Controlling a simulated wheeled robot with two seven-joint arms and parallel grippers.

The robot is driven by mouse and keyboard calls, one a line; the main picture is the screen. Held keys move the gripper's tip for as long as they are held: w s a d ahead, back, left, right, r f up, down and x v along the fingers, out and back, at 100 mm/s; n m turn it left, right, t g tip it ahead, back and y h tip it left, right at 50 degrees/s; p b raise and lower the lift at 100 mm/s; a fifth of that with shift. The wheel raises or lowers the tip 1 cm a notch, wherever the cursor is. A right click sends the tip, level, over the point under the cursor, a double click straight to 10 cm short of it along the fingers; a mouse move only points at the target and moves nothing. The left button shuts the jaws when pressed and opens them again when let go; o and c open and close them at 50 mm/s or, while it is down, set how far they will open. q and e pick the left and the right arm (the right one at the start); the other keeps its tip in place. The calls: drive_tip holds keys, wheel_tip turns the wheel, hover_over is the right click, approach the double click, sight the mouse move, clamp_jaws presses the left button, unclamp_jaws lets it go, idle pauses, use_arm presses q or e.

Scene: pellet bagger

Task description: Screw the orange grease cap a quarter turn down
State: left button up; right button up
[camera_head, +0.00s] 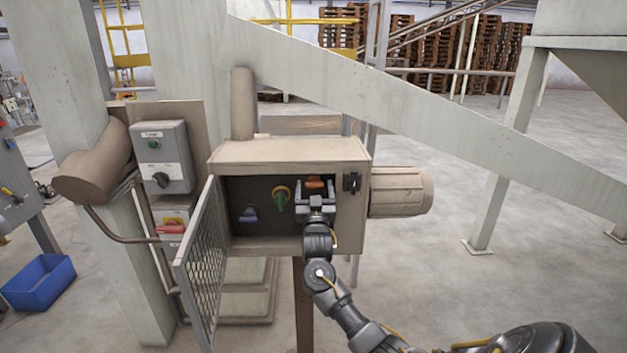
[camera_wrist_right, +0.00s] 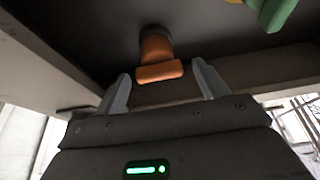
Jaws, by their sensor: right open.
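The orange grease cap (camera_head: 314,183) sits inside the open grey cabinet, on the right side of its dark back panel. In the right wrist view the orange cap (camera_wrist_right: 158,58) juts from the dark panel, with a wider bar at its near end. My right gripper (camera_head: 315,190) reaches into the cabinet at the cap. In the right wrist view its two fingertips (camera_wrist_right: 161,85) stand apart, one on each side of the cap's bar, with gaps showing on both sides. My left gripper is not in view.
Left of the cap are a green and yellow handle (camera_head: 281,198) and a blue knob (camera_head: 249,214). The mesh door (camera_head: 202,263) hangs open at the left. A black latch (camera_head: 352,182) is on the right front frame. A switch box (camera_head: 163,157) is further left.

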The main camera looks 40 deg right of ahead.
sight(314, 182)
drive_tip(key=shift+x, duration=1.1)
